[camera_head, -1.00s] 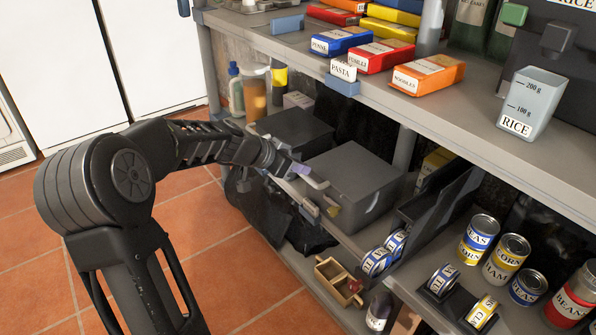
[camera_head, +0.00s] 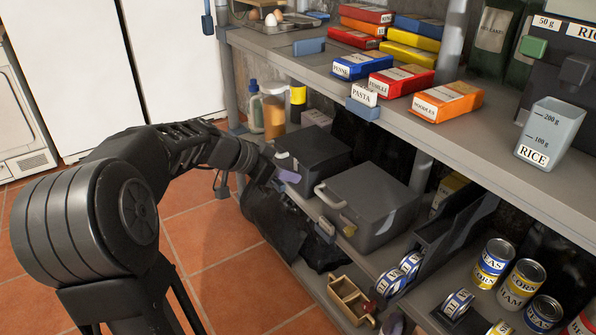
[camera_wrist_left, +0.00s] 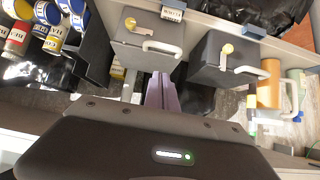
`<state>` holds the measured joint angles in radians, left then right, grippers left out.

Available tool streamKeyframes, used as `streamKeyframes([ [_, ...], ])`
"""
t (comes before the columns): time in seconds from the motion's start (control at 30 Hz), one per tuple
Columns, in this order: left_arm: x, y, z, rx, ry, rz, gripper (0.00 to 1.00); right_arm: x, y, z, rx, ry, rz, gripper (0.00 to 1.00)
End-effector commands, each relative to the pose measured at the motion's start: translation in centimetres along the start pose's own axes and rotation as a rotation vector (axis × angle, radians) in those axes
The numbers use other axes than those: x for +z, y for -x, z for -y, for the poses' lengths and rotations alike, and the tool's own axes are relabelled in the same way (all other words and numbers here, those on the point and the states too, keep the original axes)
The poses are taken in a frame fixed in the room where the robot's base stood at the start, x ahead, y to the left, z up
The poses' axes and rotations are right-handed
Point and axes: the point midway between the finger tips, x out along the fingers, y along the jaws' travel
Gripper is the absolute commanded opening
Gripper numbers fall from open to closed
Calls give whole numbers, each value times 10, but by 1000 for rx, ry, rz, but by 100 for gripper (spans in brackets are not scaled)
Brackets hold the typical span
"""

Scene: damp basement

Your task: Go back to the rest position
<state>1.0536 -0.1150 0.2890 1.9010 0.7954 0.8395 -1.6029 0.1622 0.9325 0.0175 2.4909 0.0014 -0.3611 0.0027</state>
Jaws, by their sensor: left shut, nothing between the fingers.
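My left arm comes in from the left in the head view. Its gripper (camera_head: 284,172) is small and partly hidden there, in front of the lower shelf's dark boxes. In the left wrist view my left gripper (camera_wrist_left: 161,80) shows its fingers together, with nothing between them. The fingers point toward the gap between a grey box (camera_wrist_left: 150,35) and a darker box (camera_wrist_left: 222,62), both with pale handles and yellow knobs. In the head view these are the grey box (camera_head: 372,205) and the dark box (camera_head: 312,150). My right gripper is not in view.
The shelf's upper board (camera_head: 395,108) carries pasta boxes (camera_head: 446,102) and a rice cup (camera_head: 549,135). Below are cans (camera_head: 493,262), a black bag (camera_head: 290,232) and a wooden tray (camera_head: 350,299). Tiled floor (camera_head: 225,265) lies open in front. A bottle (camera_head: 273,110) stands beside the dark box.

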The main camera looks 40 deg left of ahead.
Motion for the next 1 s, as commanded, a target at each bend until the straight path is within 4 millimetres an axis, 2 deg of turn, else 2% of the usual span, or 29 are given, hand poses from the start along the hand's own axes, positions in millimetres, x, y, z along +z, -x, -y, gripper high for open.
streamKeyframes([
  [0.37,0,0,1,-3,31,0,0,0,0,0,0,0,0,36],
  [0.47,1,0,10,-42,120,3,0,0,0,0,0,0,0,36],
  [0.57,17,-1,30,-138,267,31,0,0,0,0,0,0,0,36],
  [0.67,66,-13,52,-269,485,87,0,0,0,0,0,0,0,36],
  [0.7,93,-28,54,-308,582,115,0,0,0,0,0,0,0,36],
  [0.77,131,-60,44,-345,704,157,0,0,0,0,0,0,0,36],
  [0.8,153,-82,32,-360,768,182,0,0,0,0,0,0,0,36],
  [0.87,182,-115,6,-365,837,219,0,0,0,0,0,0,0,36],
  [0.9,199,-135,-15,-359,869,240,0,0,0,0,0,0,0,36],
  [0.97,221,-163,-50,-341,901,274,0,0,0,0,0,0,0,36],
  [1.0,234,-180,-76,-322,913,298,0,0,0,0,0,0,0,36],
])
